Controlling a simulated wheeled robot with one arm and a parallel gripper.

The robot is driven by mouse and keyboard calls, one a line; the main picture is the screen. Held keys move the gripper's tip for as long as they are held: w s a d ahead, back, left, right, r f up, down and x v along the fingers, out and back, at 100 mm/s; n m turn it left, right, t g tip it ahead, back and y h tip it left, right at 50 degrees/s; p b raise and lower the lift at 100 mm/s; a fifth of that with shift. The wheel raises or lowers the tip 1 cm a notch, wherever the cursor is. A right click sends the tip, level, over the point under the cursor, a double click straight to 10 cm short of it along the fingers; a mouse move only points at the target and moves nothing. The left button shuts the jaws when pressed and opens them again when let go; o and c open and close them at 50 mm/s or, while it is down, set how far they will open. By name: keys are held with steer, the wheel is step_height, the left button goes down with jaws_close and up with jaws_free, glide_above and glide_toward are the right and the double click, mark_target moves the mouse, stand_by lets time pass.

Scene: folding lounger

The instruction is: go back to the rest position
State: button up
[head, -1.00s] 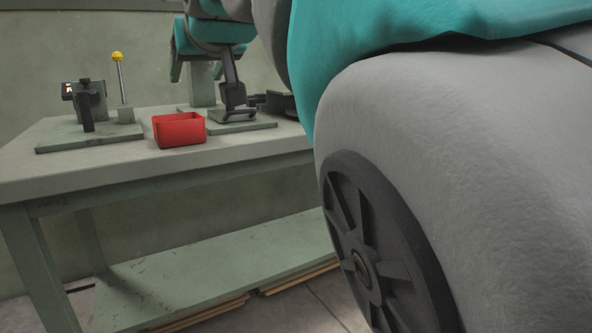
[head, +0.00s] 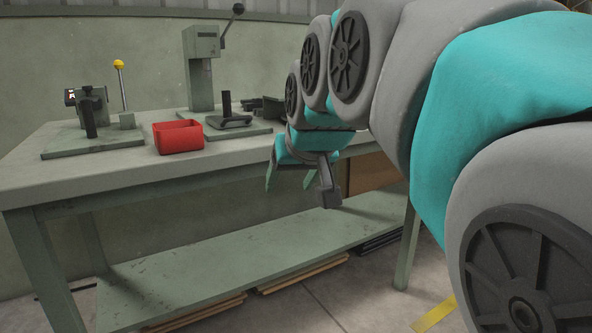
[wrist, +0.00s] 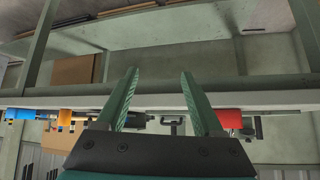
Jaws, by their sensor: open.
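My gripper (head: 287,186) hangs in front of the workbench's front edge, right of the red bin, in the head view. Its two green fingers are apart with nothing between them. The wrist view shows the same open fingers (wrist: 159,75), with the bench edge (wrist: 160,95) crossing behind them. My arm comes in from the right of the head view and hides the right part of the bench. The workbench (head: 120,180) is pale on top with green legs.
On the bench stand a red bin (head: 178,137), a press with a lever (head: 201,70), and a fixture (head: 90,112) beside a yellow-knobbed lever (head: 119,75). A lower shelf (head: 220,270) runs under the bench. A yellow floor strip (head: 434,314) lies at lower right.

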steer(key=s+d+f+m+g+h+p, duration=0.1)
steer(key=s+d+f+g, duration=0.2)
steer(key=s+d+f, duration=0.4)
steer(key=s+d+f+m+g+h+p, duration=0.1)
steer(key=s+d+f+g, duration=0.1)
steer(key=s+d+f, duration=0.5)
steer(key=s+d+f+g+p, duration=0.1)
steer(key=s+f+g, duration=0.4)
steer(key=s+f, duration=0.6)
steer(key=s+p, duration=0.1)
steer(key=s, duration=0.4)
steer(key=shift+d+f+m+h, duration=0.3)
steer(key=shift+d+f+m, duration=0.1)
steer(key=shift+w, duration=0.1)
